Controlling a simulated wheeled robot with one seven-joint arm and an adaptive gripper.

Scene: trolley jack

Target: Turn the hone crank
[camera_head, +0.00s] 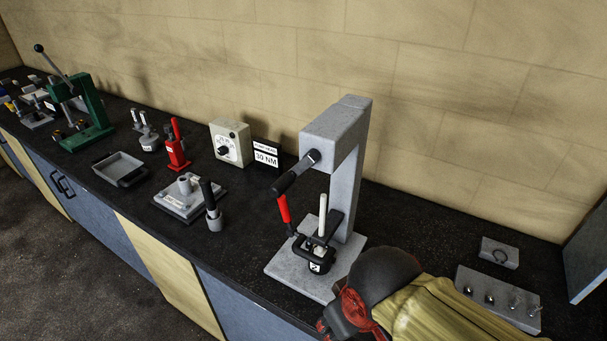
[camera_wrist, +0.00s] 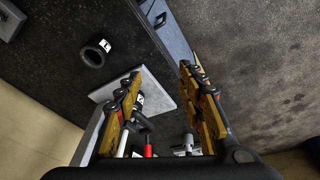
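A grey stand, which looks like the hone (camera_head: 345,135), rises from a light base plate (camera_head: 285,268) on the bench. In the wrist view my gripper (camera_wrist: 160,108) is open and empty, with the plate (camera_wrist: 165,90) and red lever (camera_wrist: 148,150) beyond.
A black ring-shaped part (camera_wrist: 95,52) lies on the bench. Left are a dial box (camera_head: 231,142), a red jack (camera_head: 177,150) and a green press (camera_head: 88,115). The wall is behind.

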